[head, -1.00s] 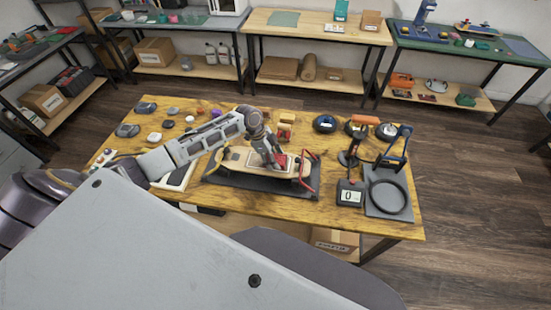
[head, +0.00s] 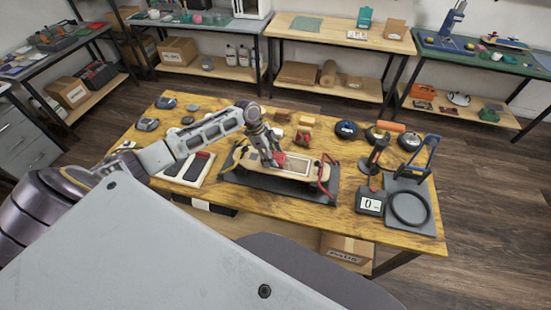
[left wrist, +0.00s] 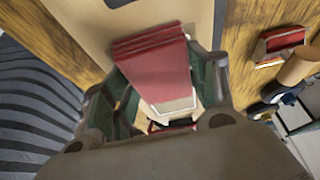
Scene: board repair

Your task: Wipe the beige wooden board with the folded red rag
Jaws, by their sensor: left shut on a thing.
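The beige wooden board (head: 252,160) lies on a dark mat (head: 262,182) on the workbench, with a red clamp (head: 323,172) at its right end. The folded red rag (head: 280,157) is at the middle of the board. My left gripper (head: 273,160) is shut on the rag and points down at the board. In the left wrist view the layered rag (left wrist: 155,65) sits between the green-lined fingers (left wrist: 165,95), over the board (left wrist: 90,18). Whether the rag presses on the wood cannot be told. My right gripper is not in view.
A scale (head: 370,201), a black ring (head: 409,208) on a grey tray and a blue-handled frame (head: 424,155) stand to the right. Dark round containers (head: 346,130) are behind. A white tray (head: 188,170) with dark items lies left. Bare bench shows in front.

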